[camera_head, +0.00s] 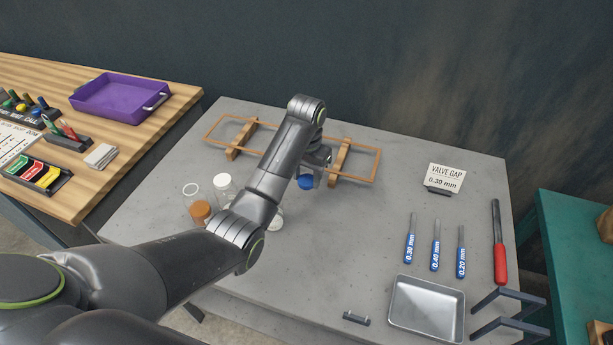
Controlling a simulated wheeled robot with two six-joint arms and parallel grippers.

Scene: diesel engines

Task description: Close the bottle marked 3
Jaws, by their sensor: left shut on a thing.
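My left arm reaches in from the left across the grey table. Its gripper (311,178) is shut on a blue cap (306,182), held over the table in front of the wooden rack. A cluster of small bottles stands left of the arm: one with a white cap (223,182), one with an orange-brown cap (200,210) and a clear one with a pale rim (192,189). Another clear bottle (276,220) is partly hidden behind my forearm. No number marks on the bottles can be read. My right gripper is not in view.
The wooden rack (365,180) lies at the back. To the right are a valve gap card (446,177), blue-handled gauges (410,240), a red-handled tool (499,260), a metal tray (426,308) and dark brackets (510,297). The table's middle is clear.

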